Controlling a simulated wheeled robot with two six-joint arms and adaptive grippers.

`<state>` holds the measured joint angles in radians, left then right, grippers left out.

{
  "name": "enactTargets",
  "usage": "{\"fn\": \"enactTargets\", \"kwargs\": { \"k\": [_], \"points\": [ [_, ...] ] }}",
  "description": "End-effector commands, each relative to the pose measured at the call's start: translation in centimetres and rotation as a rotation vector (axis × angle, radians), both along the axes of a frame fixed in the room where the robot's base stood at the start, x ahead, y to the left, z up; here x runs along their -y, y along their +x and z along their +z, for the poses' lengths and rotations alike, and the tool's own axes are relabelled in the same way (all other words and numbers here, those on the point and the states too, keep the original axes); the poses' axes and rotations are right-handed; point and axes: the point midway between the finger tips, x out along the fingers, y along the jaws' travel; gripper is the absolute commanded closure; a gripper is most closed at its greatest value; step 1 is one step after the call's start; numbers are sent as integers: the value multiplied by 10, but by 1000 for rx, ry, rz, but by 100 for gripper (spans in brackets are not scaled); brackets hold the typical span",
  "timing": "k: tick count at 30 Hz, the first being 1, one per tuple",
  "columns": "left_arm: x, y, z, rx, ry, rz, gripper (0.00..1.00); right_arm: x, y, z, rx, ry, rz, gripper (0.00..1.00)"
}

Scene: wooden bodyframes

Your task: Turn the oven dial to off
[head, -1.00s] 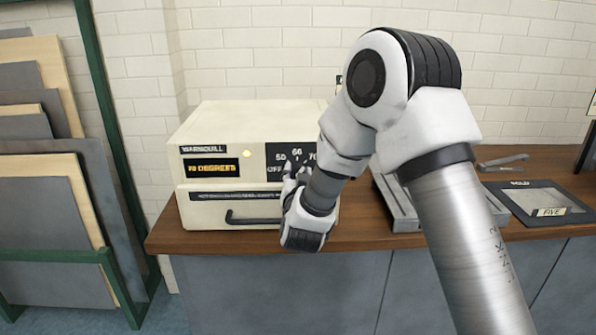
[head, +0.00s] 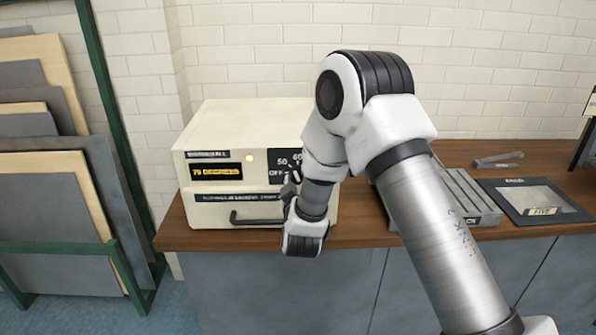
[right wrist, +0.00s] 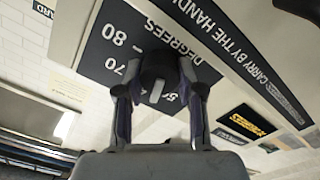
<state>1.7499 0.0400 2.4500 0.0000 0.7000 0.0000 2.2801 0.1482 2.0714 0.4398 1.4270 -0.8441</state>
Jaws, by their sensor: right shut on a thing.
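The cream oven (head: 260,120) stands on the wooden counter in the head view. The black dial panel (head: 282,157) shows 50, 60 and OFF in the head view; my right arm hides the rest. In the right wrist view the dark round dial (right wrist: 160,68) sits on the panel, with a white mark (right wrist: 156,92) on it near the 70 and 50 figures. My right gripper (head: 291,182) is at the dial, its two fingers (right wrist: 160,80) shut on either side of it. My left gripper is not in view.
A grey ribbed tray (head: 455,195) and a dark framed plate (head: 535,200) lie on the counter (head: 410,235) to the right. A green rack (head: 112,120) with panels stands at the left.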

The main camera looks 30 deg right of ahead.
Motion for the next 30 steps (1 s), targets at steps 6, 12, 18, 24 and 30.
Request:
{"fn": "enactTargets", "kwargs": {
  "k": [6, 12, 18, 24, 30],
  "points": [
    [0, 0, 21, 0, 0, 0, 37, 0, 1, 5, -105, -175, 0, 97],
    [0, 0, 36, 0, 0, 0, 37, -1, 1, 5, -203, -337, 0, 97],
    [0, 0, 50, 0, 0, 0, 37, -1, 1, 4, -303, -499, 0, 97],
    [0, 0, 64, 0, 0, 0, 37, -1, 1, 3, -401, -660, 0, 97],
    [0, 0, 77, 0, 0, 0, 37, -1, 1, 3, -494, -813, -1, 97]
  ]
}}
